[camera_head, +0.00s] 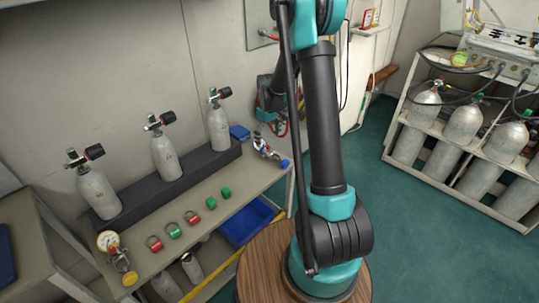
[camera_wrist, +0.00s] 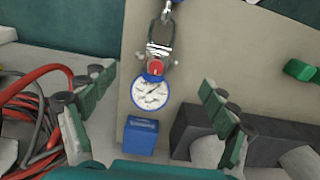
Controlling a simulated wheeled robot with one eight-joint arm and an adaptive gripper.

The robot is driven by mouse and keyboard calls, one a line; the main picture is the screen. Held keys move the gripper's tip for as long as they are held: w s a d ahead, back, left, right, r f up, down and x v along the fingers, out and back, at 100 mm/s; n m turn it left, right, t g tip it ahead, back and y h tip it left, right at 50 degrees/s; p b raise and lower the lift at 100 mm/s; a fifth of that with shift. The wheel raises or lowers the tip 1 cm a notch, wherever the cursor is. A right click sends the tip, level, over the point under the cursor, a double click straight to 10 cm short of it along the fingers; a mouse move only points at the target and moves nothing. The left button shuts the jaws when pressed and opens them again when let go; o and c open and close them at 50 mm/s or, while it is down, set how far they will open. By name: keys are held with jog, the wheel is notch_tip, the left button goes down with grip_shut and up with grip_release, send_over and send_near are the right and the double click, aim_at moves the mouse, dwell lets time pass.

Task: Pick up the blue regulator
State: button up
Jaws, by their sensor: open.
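The blue regulator (camera_head: 268,150) lies near the right end of the bench in the head view, with a blue knob at its front end. In the wrist view, the blue regulator (camera_wrist: 150,92) shows a white, blue-rimmed gauge, a red part and a metal yoke. My gripper (camera_wrist: 153,82) is open, its green-padded fingers apart on either side of the regulator in the picture. Nothing is between the pads that I can see touching them. In the head view my arm hides most of the gripper.
A blue box (camera_head: 239,132) sits close to the regulator. Several grey cylinders (camera_head: 165,157) stand in a dark rack (camera_head: 128,201) behind. Red and green rings and green knobs (camera_head: 211,202) lie along the bench (camera_head: 185,235). A yellow regulator (camera_head: 120,262) lies at left. Hoses (camera_wrist: 45,125) hang beside the bench.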

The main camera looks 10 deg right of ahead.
aim_at(269, 147)
jog(key=shift+w+d+f, duration=0.1)
jog(key=shift+f, duration=2)
jog(key=shift+d+f, duration=0.1)
jog(key=shift+f, duration=1.95)
jog(key=c, duration=1.9)
jog(key=shift+r, duration=0.15)
jog(key=shift+c, duration=0.2)
notch_tip(269, 147, up, 20)
